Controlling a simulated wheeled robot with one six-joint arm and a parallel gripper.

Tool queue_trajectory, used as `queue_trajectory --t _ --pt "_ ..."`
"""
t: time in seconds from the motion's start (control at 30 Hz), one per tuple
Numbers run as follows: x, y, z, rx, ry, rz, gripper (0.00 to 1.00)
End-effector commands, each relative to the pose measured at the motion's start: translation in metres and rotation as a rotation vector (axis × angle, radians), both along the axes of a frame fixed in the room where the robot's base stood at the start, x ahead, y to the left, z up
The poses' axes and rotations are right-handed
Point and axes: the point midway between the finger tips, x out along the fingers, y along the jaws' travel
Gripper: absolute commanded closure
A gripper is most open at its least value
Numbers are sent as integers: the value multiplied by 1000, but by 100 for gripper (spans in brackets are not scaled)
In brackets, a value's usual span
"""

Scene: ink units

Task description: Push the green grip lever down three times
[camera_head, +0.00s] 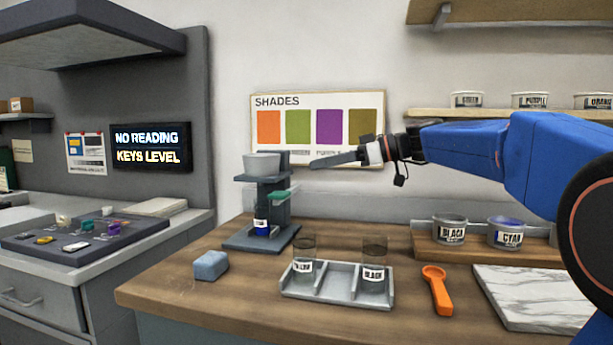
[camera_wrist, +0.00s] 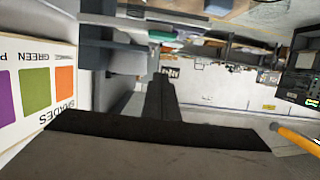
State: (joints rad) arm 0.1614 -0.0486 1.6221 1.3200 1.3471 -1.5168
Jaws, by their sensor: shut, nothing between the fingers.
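The green grip lever (camera_head: 280,196) sticks out to the right from a dark grey stand (camera_head: 270,215) on the wooden counter. A light grey bowl-shaped top (camera_head: 262,164) sits on the stand, and a small blue labelled container (camera_head: 261,222) stands below the lever. My gripper (camera_head: 313,165) is shut and empty. It points left, above and to the right of the lever, apart from it.
A grey tray (camera_head: 335,295) with two labelled glasses stands in front of the stand. A blue block (camera_head: 210,265), an orange scoop (camera_head: 437,288) and a marble slab (camera_head: 540,298) lie on the counter. The shades board (camera_head: 300,104) hangs behind my gripper. A screen (camera_head: 151,147) reads "NO READING KEYS LEVEL".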

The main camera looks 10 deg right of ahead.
Motion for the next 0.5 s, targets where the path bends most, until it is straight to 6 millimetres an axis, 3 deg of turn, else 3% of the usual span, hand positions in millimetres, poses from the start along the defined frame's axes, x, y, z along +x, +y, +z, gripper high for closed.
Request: queue_trajectory --t 0.5 --pt "30 77 -21 0 1 5 100"
